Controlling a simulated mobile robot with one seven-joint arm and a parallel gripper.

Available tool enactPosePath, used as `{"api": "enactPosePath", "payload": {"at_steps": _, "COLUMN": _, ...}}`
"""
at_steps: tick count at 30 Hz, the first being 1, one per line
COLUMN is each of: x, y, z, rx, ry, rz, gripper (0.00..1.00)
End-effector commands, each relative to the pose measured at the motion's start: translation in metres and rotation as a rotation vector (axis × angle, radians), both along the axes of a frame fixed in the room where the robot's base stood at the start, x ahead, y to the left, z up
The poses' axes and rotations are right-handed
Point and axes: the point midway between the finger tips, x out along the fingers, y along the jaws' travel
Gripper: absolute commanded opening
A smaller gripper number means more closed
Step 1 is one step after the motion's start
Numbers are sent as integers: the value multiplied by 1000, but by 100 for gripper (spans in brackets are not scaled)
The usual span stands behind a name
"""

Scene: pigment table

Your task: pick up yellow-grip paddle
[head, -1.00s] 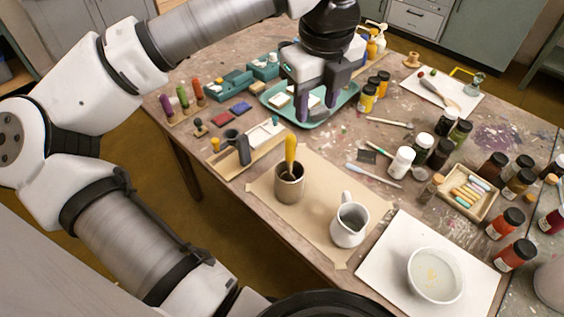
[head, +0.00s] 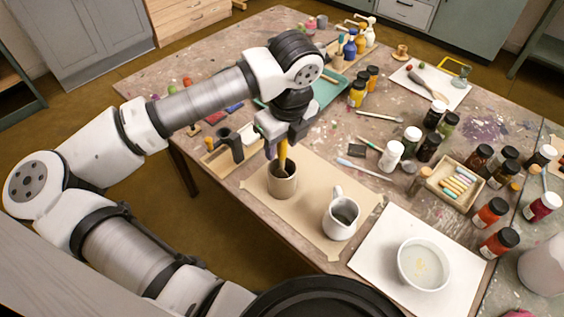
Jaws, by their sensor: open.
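The yellow-grip paddle (head: 283,154) stands upright in a grey-brown cup (head: 283,182) on a tan sheet. Only its yellow grip shows above the rim; its lower part is hidden in the cup. My gripper (head: 278,148) is above the cup, pointing down and open. Its fingers are at the upper part of the yellow grip, which is partly hidden by the gripper. I cannot tell whether a finger touches it.
A white-grey pitcher (head: 340,218) stands right of the cup. A dark mortar-like item (head: 230,142) is close on the left. A white bowl (head: 424,263) sits on a white board (head: 385,262). Several jars stand to the right. A teal tray (head: 327,92) lies behind.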

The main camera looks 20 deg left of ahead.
Motion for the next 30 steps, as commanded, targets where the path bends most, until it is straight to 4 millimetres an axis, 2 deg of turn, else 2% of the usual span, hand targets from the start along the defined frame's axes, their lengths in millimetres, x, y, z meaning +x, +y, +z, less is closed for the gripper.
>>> {"api": "enactPosePath", "payload": {"at_steps": 5, "x": 2, "y": 2, "z": -16, "rx": -1, "ry": 0, "rz": 0, "gripper": 44}}
{"api": "enactPosePath", "payload": {"at_steps": 12, "x": 2, "y": 2, "z": -18, "rx": 0, "ry": -1, "rz": 0, "gripper": 42}}
{"api": "enactPosePath", "payload": {"at_steps": 22, "x": 2, "y": 2, "z": -18, "rx": 0, "ry": -1, "rz": 0, "gripper": 0}}
{"api": "enactPosePath", "payload": {"at_steps": 30, "x": 2, "y": 2, "z": -17, "rx": 0, "ry": -1, "rz": 0, "gripper": 0}}
